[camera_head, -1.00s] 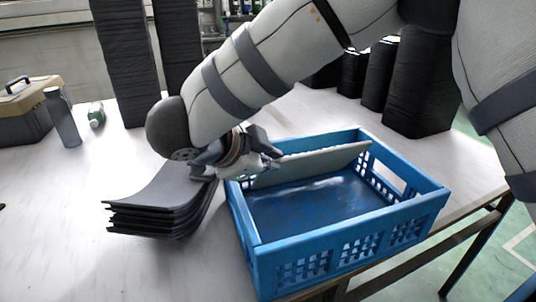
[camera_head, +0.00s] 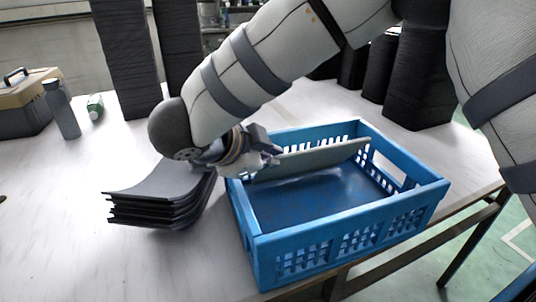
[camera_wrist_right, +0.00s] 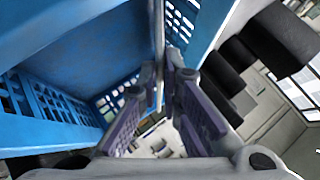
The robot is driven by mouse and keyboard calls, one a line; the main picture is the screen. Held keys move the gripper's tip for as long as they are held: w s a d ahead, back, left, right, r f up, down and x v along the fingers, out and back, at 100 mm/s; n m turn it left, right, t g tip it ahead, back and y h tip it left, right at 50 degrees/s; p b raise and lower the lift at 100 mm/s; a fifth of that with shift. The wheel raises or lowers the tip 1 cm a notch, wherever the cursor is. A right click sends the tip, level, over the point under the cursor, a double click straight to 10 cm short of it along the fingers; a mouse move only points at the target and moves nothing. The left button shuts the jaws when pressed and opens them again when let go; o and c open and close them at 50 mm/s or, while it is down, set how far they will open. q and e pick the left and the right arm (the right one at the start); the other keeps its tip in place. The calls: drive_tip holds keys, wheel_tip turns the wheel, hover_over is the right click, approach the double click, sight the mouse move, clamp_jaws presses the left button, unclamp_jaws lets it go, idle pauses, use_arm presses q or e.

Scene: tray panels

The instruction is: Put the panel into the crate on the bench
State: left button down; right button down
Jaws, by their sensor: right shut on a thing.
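The panel (camera_head: 312,159) is a thin grey sheet held at its left end by my right gripper (camera_head: 272,160). It is tilted along the back wall inside the blue crate (camera_head: 345,247), its top edge close to rim height. Whether its lower edge touches the crate floor I cannot tell. In the right wrist view, my right gripper (camera_wrist_right: 162,85) is shut on the panel (camera_wrist_right: 158,45), seen nearly edge-on, with the crate wall (camera_wrist_right: 60,110) to the left. The crate stands on the white bench (camera_head: 60,235). My left gripper is not in view.
A stack of curved dark panels (camera_head: 160,200) lies just left of the crate. Tall black stacks (camera_head: 420,75) stand behind. A toolbox (camera_head: 28,105), a grey bottle (camera_head: 62,110) and a green item (camera_head: 95,106) are at the far left. The front-left bench is clear.

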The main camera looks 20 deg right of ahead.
drive_tip(key=shift+f, duration=0.4)
idle(0.5)
drive_tip(key=c, duration=1.7)
unclamp_jaws()
drive_tip(key=v, duration=1.2)
